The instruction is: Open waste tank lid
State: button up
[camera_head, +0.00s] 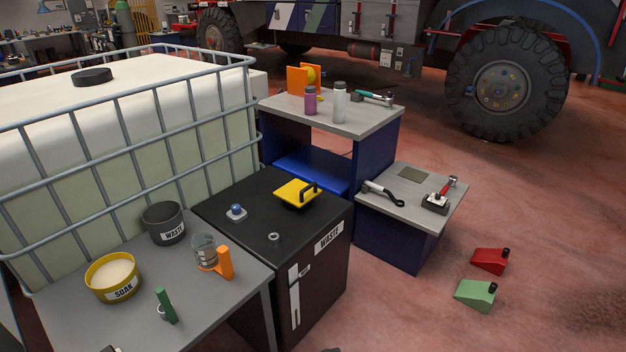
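The waste tank (322,283) is a black box with white WASTE labels on its front edge and front face. A square yellow lid (290,190) with a black handle (309,190) lies flat on the far right part of its dark top. The lid looks down on the tank, and any opening under it is hidden. A small blue-topped knob (236,210) and a small grey ring-shaped fitting (274,238) are also on the top. My gripper is not in view.
A grey table (75,315) at left holds a yellow SOAK bowl (113,277), a dark WASTE cup (163,223), a clear beaker and an orange-handled item. A caged white tank (130,115) stands behind. A low cabinet (408,215) with tools is at right.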

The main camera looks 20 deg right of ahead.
aim_at(296, 193)
jog(key=i, duration=0.85)
jog(key=u, duration=0.05)
